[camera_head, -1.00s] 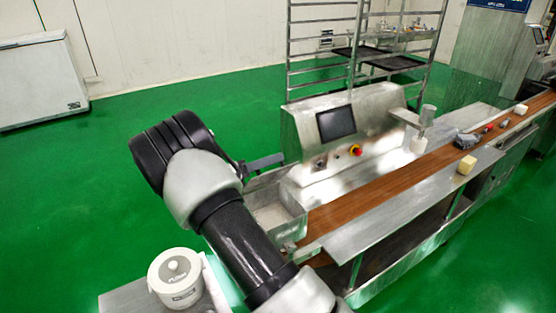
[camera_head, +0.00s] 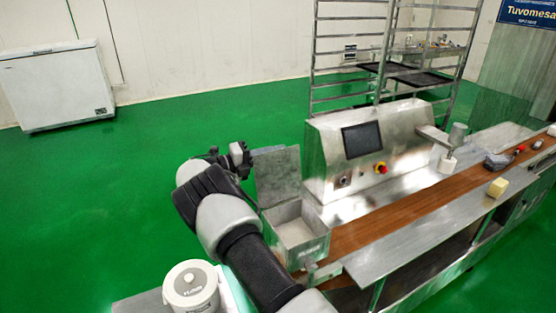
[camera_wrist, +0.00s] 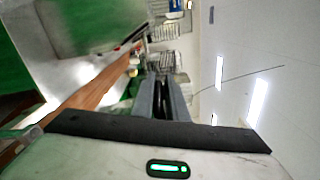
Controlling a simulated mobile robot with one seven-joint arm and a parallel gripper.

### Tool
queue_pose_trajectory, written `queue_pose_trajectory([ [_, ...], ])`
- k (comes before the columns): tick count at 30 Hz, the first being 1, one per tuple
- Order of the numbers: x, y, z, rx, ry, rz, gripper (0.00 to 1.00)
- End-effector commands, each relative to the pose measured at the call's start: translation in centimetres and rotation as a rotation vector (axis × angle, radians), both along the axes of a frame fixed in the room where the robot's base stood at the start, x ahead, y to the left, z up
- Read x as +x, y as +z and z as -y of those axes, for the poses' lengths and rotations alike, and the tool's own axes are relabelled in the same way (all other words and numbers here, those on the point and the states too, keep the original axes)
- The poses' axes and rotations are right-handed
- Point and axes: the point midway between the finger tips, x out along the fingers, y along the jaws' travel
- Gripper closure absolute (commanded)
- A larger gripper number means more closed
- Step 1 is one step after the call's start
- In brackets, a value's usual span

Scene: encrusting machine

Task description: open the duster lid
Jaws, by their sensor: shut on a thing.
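The duster (camera_head: 303,240) is an open-topped metal box at the near left end of the encrusting machine, with pale contents inside. Its lid (camera_head: 279,176) is a flat grey metal panel standing about upright at the box's back left side. My gripper (camera_head: 247,153) is at the lid's upper left edge, shut on it; the fingertips are too small there to see clearly. In the wrist view the two grey fingers (camera_wrist: 164,100) are close together, with a dark narrow strip between them. What they pinch is mostly hidden.
The machine body (camera_head: 362,150) with a screen and red button stands right of the lid. A brown conveyor (camera_head: 420,207) runs right. A rack (camera_head: 395,60) is behind. Green floor is clear at left.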

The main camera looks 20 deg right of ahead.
Motion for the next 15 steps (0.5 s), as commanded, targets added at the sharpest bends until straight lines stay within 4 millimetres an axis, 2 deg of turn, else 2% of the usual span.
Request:
queue_pose_trajectory([
  [1, 0.16, -1.28, -0.14, 0.005, 0.001, -0.006, 1.00],
  [15, 0.87, -2.20, -0.29, 0.009, -0.003, -0.014, 1.00],
])
